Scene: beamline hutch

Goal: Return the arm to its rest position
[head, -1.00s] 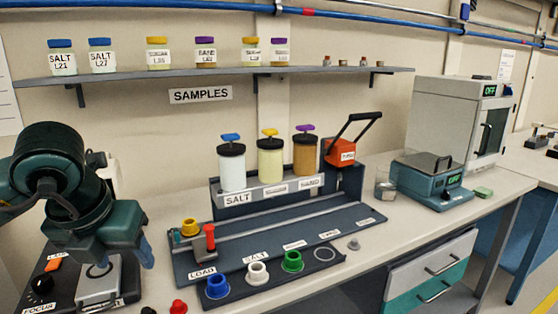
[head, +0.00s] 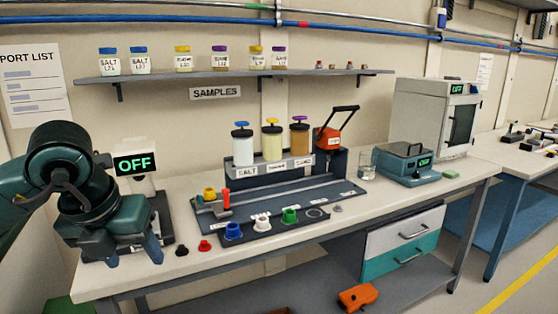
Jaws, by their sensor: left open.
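My left arm comes in from the left in the head view. My left gripper (head: 120,254) points down over the left end of the bench (head: 270,259), with its two blue fingertips apart and nothing seen between them. It covers part of the dark device (head: 160,222) whose display reads OFF (head: 137,163). My right gripper is not in view.
Right of the gripper, a black cap (head: 182,250) and a red cap (head: 205,245) lie on the bench. Beyond them is the dark rail station (head: 330,197) with colored cups and jars. A shelf (head: 240,75) of sample jars hangs above. An orange object (head: 358,296) lies below.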

